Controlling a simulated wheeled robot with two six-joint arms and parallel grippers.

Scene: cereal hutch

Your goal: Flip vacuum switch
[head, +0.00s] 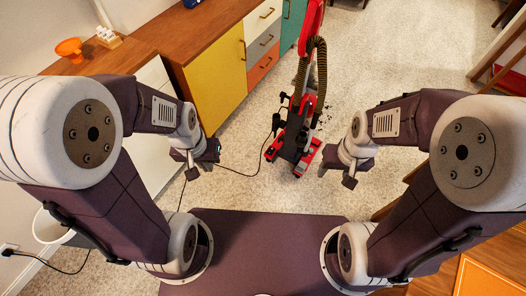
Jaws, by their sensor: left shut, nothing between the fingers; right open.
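A red and black upright vacuum (294,137) stands on the pale carpet ahead, with a ribbed hose curving along its upper part. Its top runs out of the picture, and its switch is too small to make out. A black cord runs from it across the carpet to the left. My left gripper (190,173) is to the left of the vacuum, apart from it, and looks shut and empty. My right gripper (349,180) is to the right of the vacuum, apart from it, and is open and empty.
A wooden-topped cabinet (215,38) with yellow, grey, orange and teal fronts stands at the back left. An orange object (69,49) sits on a wooden top at left. Dark debris (326,113) lies right of the vacuum. Carpet (415,60) is open at back right.

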